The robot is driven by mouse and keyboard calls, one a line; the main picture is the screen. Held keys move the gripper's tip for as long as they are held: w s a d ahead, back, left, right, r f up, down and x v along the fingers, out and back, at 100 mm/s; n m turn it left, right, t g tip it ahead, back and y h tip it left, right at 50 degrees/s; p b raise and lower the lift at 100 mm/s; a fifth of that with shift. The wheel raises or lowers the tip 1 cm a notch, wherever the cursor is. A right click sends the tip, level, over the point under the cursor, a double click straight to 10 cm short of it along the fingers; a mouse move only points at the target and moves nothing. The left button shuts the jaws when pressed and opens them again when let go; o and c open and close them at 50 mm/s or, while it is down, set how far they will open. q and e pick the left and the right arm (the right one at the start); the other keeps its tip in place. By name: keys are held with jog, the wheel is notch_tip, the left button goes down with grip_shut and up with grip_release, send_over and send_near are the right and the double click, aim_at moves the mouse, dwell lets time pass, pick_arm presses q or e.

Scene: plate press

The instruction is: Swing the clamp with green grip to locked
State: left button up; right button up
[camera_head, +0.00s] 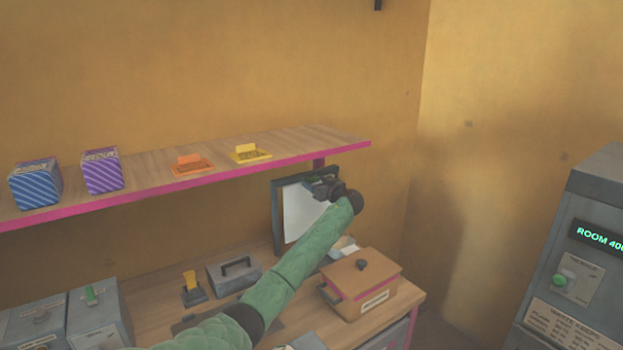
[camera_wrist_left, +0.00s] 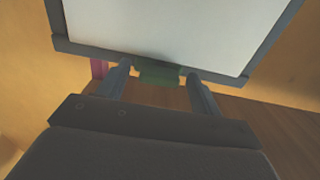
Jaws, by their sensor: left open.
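The green grip of the clamp (camera_wrist_left: 158,75) shows in the left wrist view at the edge of a dark-framed white panel. My left gripper (camera_wrist_left: 157,85) is open, with one finger on each side of the green grip; I cannot tell whether they touch it. In the head view my left gripper (camera_head: 320,188) is at the upper right part of the framed panel (camera_head: 300,215), which stands upright at the back of the bench. The arm and gripper hide the clamp there. My right gripper is not in view.
A pink-edged shelf (camera_head: 250,163) runs above the bench. A brown lidded box (camera_head: 362,280) stands right of my left arm. A grey box with a handle (camera_head: 233,274) and a yellow-handled device (camera_head: 192,290) stand to its left. A grey machine (camera_head: 590,220) stands far right.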

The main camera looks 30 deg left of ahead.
pick_arm(q)
jog(key=shift+a, duration=0.15)
jog(key=shift+r, duration=0.1)
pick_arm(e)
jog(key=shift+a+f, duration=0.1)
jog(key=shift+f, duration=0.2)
pick_arm(q)
jog(key=c, duration=1)
